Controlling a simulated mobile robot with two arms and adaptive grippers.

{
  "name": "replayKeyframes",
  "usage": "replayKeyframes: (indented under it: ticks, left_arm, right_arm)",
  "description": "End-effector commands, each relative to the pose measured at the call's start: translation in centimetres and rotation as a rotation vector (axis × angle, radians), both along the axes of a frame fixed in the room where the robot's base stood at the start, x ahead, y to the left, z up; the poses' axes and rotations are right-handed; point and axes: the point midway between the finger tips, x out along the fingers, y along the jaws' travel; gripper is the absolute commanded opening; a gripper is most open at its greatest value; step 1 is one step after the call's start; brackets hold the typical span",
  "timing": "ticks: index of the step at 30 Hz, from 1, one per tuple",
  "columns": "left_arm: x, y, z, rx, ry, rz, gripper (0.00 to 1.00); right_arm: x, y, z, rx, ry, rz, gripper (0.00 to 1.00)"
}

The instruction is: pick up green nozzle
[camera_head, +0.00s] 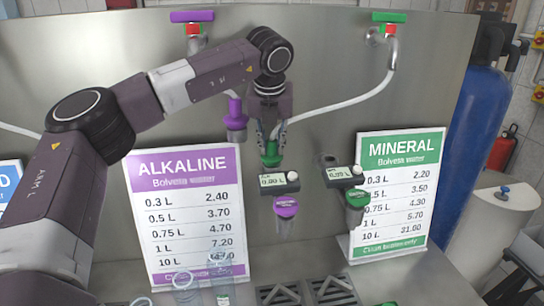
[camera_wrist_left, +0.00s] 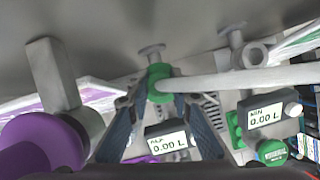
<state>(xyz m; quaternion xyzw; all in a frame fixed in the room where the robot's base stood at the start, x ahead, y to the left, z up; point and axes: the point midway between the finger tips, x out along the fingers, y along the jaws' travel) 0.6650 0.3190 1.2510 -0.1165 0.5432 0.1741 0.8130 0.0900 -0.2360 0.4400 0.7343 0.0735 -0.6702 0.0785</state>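The green nozzle (camera_head: 271,155) is between the fingertips of my left gripper (camera_head: 271,138), in front of the steel panel. A white hose (camera_head: 350,101) runs from it up to the green-handled tap (camera_head: 389,22) at right. In the left wrist view the green nozzle (camera_wrist_left: 160,83) sits between the two fingertips, which close in on both its sides. The hose (camera_wrist_left: 240,80) leads off to the right there. The gripper looks shut on the nozzle, though its fingers hide part of it. My right gripper is not in view.
The purple nozzle (camera_head: 236,116) hangs close to the left of my gripper. Two meters, at left (camera_head: 279,181) and right (camera_head: 344,176), jut from the panel below. A wall holder (camera_head: 325,160) looks empty. Alkaline (camera_head: 185,168) and Mineral (camera_head: 401,152) signs and cups (camera_head: 186,287) stand lower.

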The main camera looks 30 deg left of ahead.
Motion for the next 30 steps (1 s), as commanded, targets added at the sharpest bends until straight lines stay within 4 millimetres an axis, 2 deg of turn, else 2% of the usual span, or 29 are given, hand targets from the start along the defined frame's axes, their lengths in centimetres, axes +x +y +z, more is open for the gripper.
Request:
replayKeyframes:
  ticks: [3, 12, 17, 23, 30]
  left_arm:
    - [0.0, 0.0, 0.0, 0.0, 0.0, 0.0, 0.0]
    - [0.0, 0.0, 0.2, 0.0, -0.001, 0.0, 0.0]
    - [0.1, -0.1, 1.1, 0.0, -0.003, 0.001, 0.0]
    - [0.1, -0.1, 4.3, 0.0, -0.006, 0.001, 0.0]
    - [0.1, -0.1, 10.9, -0.002, -0.005, 0.002, 0.0]
  right_arm:
    - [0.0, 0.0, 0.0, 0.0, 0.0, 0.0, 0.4]
    - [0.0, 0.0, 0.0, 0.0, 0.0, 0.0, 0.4]
    - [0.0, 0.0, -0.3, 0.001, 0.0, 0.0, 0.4]
    - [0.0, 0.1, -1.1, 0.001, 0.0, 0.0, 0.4]
    - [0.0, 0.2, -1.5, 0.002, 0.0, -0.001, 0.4]
